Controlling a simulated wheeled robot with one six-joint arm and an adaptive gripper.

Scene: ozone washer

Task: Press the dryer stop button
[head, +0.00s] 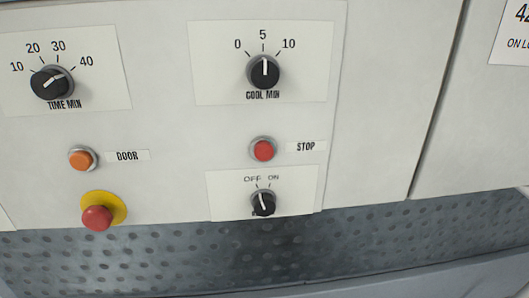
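The stop button (264,150) is a small round red button in a grey ring, in the middle of the head view. A white label reading STOP (306,147) is just to its right. It sits on a pale, flat control panel (190,165), below the COOL MIN dial (264,72) and above the OFF/ON switch (263,204). Nothing covers the button. Whether it is pressed in cannot be told. My gripper is not in view.
An orange DOOR button (82,158) and a red mushroom button on a yellow base (98,217) are to the left. The TIME MIN dial (51,83) is at upper left. A dimpled dark metal surface (330,250) lies below the panel. The panel's right part is bare.

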